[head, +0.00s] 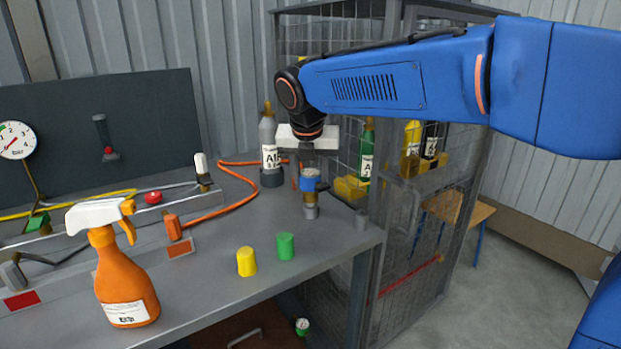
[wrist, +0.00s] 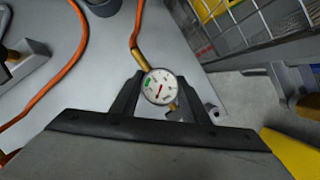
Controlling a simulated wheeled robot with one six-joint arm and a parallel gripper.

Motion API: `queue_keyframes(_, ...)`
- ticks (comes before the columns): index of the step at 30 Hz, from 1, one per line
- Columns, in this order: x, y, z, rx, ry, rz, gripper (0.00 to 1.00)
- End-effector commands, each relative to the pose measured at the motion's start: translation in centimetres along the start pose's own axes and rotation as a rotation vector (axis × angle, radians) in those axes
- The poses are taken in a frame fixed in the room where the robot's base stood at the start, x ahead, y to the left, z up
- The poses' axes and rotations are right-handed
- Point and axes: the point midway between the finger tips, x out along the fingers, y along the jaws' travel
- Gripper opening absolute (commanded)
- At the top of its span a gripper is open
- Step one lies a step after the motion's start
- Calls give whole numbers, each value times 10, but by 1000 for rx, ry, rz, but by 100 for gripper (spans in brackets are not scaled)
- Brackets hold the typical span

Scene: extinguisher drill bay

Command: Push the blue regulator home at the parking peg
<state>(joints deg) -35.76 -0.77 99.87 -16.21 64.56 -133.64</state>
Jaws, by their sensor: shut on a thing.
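The blue regulator (head: 310,182) hangs upright under my gripper (head: 309,172), near the bench's right corner. My gripper is shut on it. In the wrist view the regulator's round white gauge (wrist: 160,87) faces the camera between the two fingers. A brass fitting on it joins an orange hose (wrist: 136,30). In the head view its brass lower part is right above a grey stub (head: 311,212), and I cannot tell whether it is seated there. Another short grey stub (head: 361,219) stands to the right at the bench edge. I cannot tell for sure which is the parking peg.
A grey cylinder (head: 268,140) stands behind the regulator. Yellow (head: 246,262) and green (head: 286,246) caps stand in front on the bench. An orange spray bottle (head: 125,280) is at the front left. A wire cage (head: 400,215) rises close behind and right.

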Motion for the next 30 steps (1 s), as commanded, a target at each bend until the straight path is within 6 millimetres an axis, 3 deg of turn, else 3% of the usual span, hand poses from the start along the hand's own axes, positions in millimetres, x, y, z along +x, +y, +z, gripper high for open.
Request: queue_keyframes(30, 10, 0, -4, 0, -1, 0, 18)
